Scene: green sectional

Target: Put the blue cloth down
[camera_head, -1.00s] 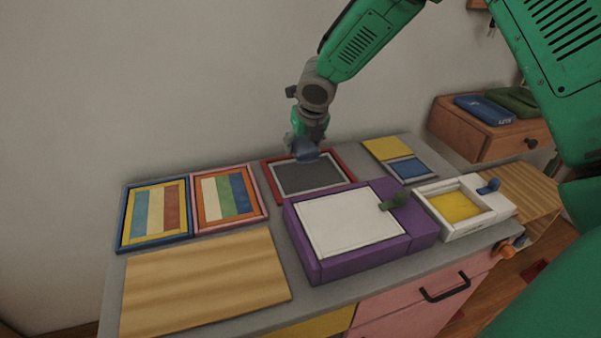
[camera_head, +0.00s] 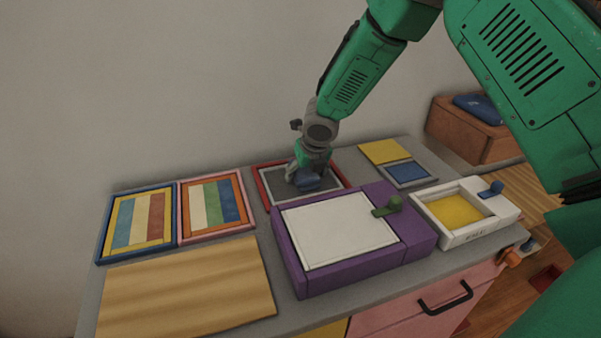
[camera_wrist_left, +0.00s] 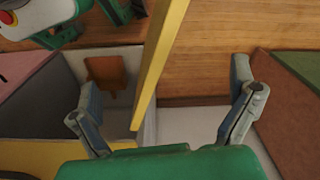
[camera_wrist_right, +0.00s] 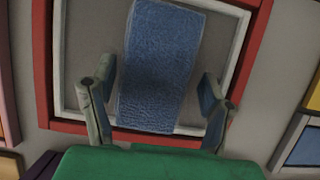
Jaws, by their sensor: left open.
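The blue cloth (camera_head: 308,183) is at the tips of my right gripper (camera_head: 308,178), over the red-framed grey tray (camera_head: 263,185) at the back of the counter. In the right wrist view the cloth (camera_wrist_right: 160,65) is a long textured strip between the two fingers of the right gripper (camera_wrist_right: 158,90). My left gripper (camera_wrist_left: 165,105) is open in the left wrist view, and no cloth shows there.
A purple box (camera_head: 360,265) with a white lid stands just in front of the tray. Striped framed boards (camera_head: 140,220) lie to the left, and a wooden board (camera_head: 185,290) in front of them. A white box (camera_head: 465,210) with a yellow inside stands at right.

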